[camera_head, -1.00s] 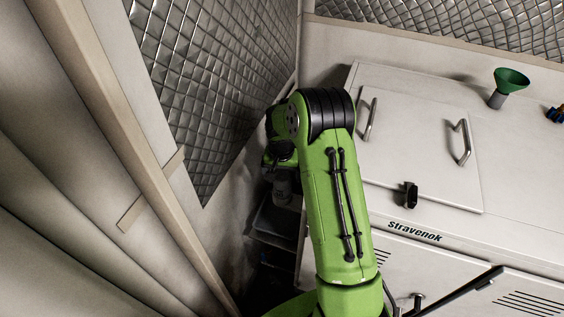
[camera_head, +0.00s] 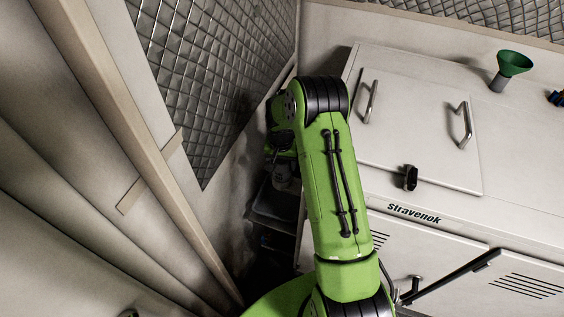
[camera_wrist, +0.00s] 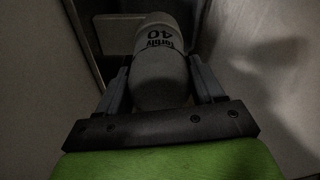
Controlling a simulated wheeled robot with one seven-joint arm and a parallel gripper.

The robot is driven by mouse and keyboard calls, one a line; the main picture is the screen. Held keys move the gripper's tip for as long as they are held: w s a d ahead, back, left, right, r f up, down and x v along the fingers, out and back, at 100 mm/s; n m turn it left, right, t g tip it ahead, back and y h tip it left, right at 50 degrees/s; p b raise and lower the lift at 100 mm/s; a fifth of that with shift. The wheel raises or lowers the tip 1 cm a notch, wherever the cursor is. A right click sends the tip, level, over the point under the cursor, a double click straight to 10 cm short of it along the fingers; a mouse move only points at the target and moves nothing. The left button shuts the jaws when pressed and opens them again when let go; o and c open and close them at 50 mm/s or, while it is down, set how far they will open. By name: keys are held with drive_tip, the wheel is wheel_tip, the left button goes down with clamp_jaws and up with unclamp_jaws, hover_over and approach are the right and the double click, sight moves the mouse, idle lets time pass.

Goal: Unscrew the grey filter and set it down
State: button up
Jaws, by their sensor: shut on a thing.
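The grey filter (camera_wrist: 160,72) is a cylinder with dark lettering and the number 40 on its side. In the wrist view it sits between the two fingers of my gripper (camera_wrist: 160,88), which is shut on it. In the head view my gripper (camera_head: 282,174) is small and dark, left of my green arm and close to the wall corner. The filter cannot be made out clearly there. Whether the filter's far end is still joined to anything cannot be told.
A dark grey tray or basin (camera_head: 270,215) lies below my gripper in the narrow gap between the left wall and the white Stravenok cabinet (camera_head: 500,200). A green funnel (camera_head: 514,65) stands on the cabinet top. A pale plate (camera_wrist: 115,32) shows behind the filter.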

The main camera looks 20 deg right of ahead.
drive_tip(key=o, duration=1.3)
drive_tip(key=shift+c, duration=0.2)
drive_tip(key=m+b, duration=0.1)
drive_tip(key=m, duration=0.4)
drive_tip(key=shift+f+m+g+b, duration=0.1)
drive_tip(key=shift+m+g+b, duration=0.2)
drive_tip(key=shift+m+b, duration=0.1)
drive_tip(key=m, duration=0.3)
drive_tip(key=shift+h, duration=0.3)
drive_tip(key=shift+s, duration=0.1)
drive_tip(key=c, duration=1.1)
drive_tip(key=shift+c, duration=0.2)
